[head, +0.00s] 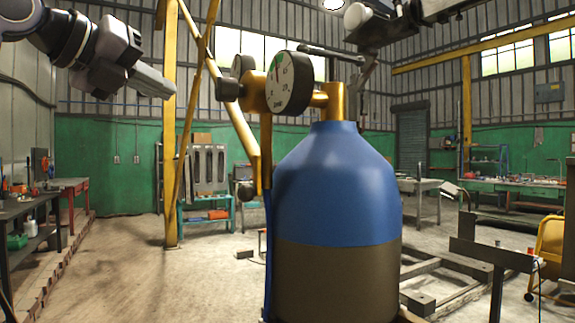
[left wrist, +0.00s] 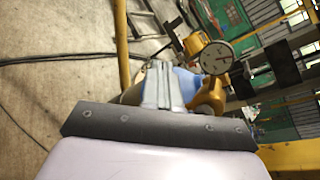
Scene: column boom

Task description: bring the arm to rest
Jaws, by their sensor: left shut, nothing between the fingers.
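My left gripper (head: 160,84) comes in from the upper left of the head view, grey, its fingers together and empty. It is in the air, left of the gauge and valve in the picture. In the left wrist view its closed fingers (left wrist: 159,84) stand in front of the blue part of a gas cylinder, with no thing between them. A white and dark arm part (head: 375,24) shows at the top right of the head view. I cannot make out a gripper's jaw state there.
A blue and brown gas cylinder (head: 338,190) stands close in front, with a brass valve and a round gauge (head: 289,83). Yellow posts (head: 170,150) rise behind it. A dark workbench (head: 20,207) is at left. Open floor (head: 150,275) lies at lower left.

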